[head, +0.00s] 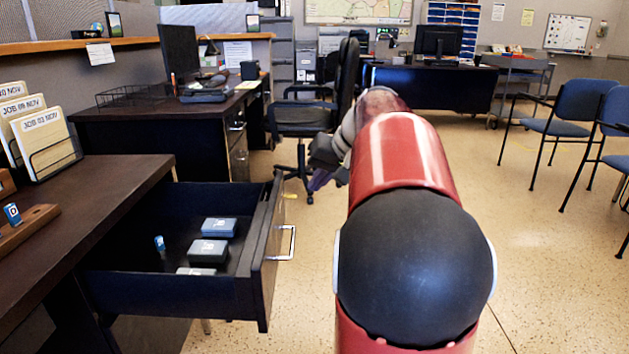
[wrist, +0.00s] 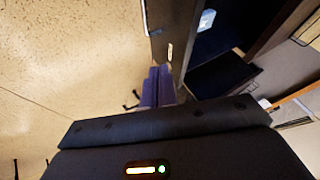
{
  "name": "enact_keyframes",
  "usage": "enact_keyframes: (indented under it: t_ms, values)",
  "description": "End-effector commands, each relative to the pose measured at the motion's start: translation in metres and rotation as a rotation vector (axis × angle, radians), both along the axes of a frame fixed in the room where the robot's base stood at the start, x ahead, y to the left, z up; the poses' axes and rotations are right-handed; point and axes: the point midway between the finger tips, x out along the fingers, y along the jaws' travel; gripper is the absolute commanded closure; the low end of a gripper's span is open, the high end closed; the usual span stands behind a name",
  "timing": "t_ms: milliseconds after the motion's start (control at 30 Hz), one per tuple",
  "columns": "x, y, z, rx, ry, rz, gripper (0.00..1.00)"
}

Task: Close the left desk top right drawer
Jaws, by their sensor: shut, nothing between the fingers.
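The desk drawer (head: 262,262) is pulled well out of the left desk (head: 110,195) in the head view. Its front panel carries a metal handle (head: 287,243). Inside lie dark and blue boxes (head: 218,227) and a small blue item (head: 159,243). My gripper (head: 319,181) is beyond the drawer, to the right of the panel's far end. The wrist view shows its purple fingers (wrist: 158,84) together and empty, close to the end of the drawer front (wrist: 168,38). Whether they touch it I cannot tell. The handle also shows in the wrist view (wrist: 146,18).
An office chair (head: 308,112) stands behind my gripper, by a second desk (head: 140,112). Card holders (head: 42,140) and a wooden block (head: 28,228) sit on the left desk. Blue chairs (head: 575,108) stand at the right. The floor (head: 530,240) between is clear.

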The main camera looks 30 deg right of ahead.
Motion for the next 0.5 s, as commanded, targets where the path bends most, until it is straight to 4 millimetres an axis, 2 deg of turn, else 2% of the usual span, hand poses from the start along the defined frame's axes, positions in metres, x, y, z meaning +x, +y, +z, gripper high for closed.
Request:
enact_keyframes:
  t_ms: [33, 267, 500]
  values:
    - [0.007, 0.003, -0.012, 0.002, 0.004, 0.003, 1.0]
    - [0.035, 0.012, -0.051, 0.002, 0.003, 0.002, 1.0]
    - [0.053, 0.038, -0.049, -0.001, 0.0, 0.002, 1.0]
